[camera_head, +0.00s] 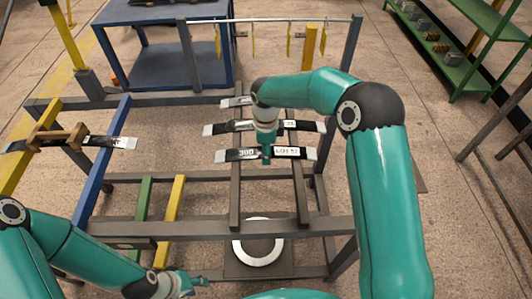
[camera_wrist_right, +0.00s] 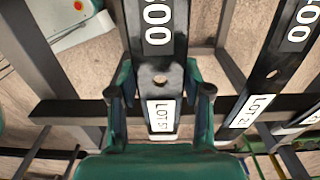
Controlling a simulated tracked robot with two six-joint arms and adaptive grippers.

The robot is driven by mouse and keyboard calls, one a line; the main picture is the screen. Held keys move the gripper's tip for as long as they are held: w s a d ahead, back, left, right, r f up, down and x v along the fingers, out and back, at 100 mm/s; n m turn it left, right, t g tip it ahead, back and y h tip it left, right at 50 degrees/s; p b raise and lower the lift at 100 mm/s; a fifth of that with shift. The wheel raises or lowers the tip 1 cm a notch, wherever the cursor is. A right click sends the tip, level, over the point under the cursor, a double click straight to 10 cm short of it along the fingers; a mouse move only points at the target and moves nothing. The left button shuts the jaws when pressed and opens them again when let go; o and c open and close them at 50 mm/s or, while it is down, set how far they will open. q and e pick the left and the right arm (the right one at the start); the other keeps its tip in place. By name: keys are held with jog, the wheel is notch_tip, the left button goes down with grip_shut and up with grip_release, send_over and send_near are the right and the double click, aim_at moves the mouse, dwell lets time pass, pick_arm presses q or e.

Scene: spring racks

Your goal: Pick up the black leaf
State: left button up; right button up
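Several black leaves with pale ends lie across the dark rack bars in the head view. The nearest black leaf (camera_head: 232,155) carries white labels, one reading "300". My right gripper (camera_head: 266,160) is right over its middle. In the right wrist view this leaf (camera_wrist_right: 160,65) runs between the fingers of my right gripper (camera_wrist_right: 159,75). The fingers stand open on either side of it; whether they touch its edges is hard to tell. Farther back lie a second leaf (camera_head: 232,127) and a partly hidden third (camera_head: 235,102). My left gripper (camera_head: 195,282) is low at the bottom, away from the leaves.
Another black leaf (camera_head: 100,141) lies on the left rack by a brown wooden block (camera_head: 60,137). A white ring (camera_head: 258,255) sits below the rack. A blue table (camera_head: 165,60) and a rail with yellow hanging tags (camera_head: 289,40) stand behind. Green shelves (camera_head: 470,60) are at right.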

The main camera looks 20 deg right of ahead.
grip_shut()
jog(key=shift+w+r, duration=0.1)
